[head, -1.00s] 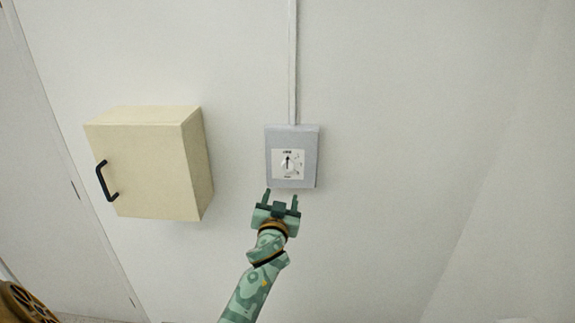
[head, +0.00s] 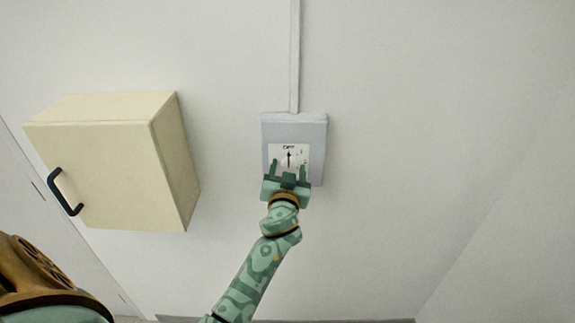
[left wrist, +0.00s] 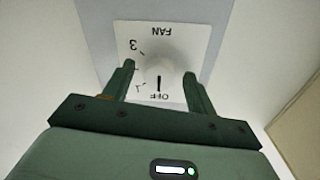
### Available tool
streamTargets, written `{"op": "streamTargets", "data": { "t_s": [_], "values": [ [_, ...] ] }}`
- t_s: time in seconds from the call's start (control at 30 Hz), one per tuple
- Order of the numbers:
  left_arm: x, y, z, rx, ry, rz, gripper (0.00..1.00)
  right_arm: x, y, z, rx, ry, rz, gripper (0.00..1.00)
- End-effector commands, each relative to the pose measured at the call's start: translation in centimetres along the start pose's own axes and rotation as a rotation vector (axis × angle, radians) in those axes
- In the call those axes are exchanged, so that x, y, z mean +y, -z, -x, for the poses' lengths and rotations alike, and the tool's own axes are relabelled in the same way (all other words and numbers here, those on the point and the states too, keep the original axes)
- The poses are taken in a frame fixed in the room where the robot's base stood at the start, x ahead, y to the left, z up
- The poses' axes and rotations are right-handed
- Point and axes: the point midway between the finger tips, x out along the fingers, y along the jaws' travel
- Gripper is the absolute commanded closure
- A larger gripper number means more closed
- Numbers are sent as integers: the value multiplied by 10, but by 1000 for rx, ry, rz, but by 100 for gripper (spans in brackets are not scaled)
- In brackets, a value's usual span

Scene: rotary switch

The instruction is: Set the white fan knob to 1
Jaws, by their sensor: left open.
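The white fan knob (left wrist: 158,72) sits on a white dial plate on a grey switch box (head: 311,130). In the head view the knob (head: 290,159) has a dark pointer aimed up at OFF. In the left wrist view, which shows the plate upside down, the pointer is at OFF, with the marks 1 and 3 readable. My left gripper (head: 288,170) is open in front of the lower part of the plate. In the left wrist view its fingers (left wrist: 158,82) stand on either side of the knob; I cannot tell whether they touch it. My right gripper is not in view.
A cream cabinet (head: 100,165) with a black handle (head: 64,193) hangs on the wall to the left of the box. A thin conduit (head: 295,60) runs up from the box. The wall to the right is bare.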

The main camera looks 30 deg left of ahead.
Motion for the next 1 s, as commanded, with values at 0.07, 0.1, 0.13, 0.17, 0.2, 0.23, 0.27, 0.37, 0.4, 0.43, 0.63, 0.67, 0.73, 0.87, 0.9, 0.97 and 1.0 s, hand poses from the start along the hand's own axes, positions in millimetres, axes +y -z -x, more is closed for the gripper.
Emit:
{"op": "streamTargets", "data": {
  "t_s": [0.07, 0.1, 0.13, 0.17, 0.2, 0.23, 0.27, 0.37, 0.4, 0.43, 0.63, 0.67, 0.73, 0.87, 0.9, 0.97, 1.0],
  "values": [
    [0, 0, 0, 0, 0, 0, 43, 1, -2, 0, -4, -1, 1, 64],
    [0, 0, 0, 0, 0, 0, 43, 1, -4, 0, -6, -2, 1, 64],
    [0, 0, 0, 0, 0, 0, 43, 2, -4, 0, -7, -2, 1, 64],
    [0, 0, 0, 0, 0, 0, 43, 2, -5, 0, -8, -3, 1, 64],
    [0, 0, 0, 0, 0, 0, 54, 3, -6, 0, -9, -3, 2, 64],
    [0, 0, 0, 0, 0, 0, 63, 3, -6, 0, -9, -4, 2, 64],
    [0, 0, 0, 0, 0, 0, 71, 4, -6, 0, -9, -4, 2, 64],
    [0, 0, 0, 0, 0, 1, 88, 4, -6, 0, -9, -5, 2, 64],
    [0, 0, 0, 0, 0, 1, 88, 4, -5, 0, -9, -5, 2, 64],
    [0, 0, 0, 0, -1, 1, 88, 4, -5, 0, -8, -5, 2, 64],
    [0, 0, 0, -2, -1, -22, 88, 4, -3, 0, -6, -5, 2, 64],
    [0, 0, 0, -2, -1, -30, 88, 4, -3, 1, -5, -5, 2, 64],
    [0, 0, 0, -4, -1, -56, 88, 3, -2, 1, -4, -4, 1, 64],
    [0, 1, 0, -8, -2, -128, 88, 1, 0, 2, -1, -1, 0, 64],
    [-1, 1, 0, -9, -2, -156, 88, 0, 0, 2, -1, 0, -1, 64],
    [-1, 1, 0, -12, -2, -203, 88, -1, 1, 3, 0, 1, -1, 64],
    [-1, 1, 0, -14, -3, -236, 88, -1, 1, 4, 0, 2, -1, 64]
  ]
}}
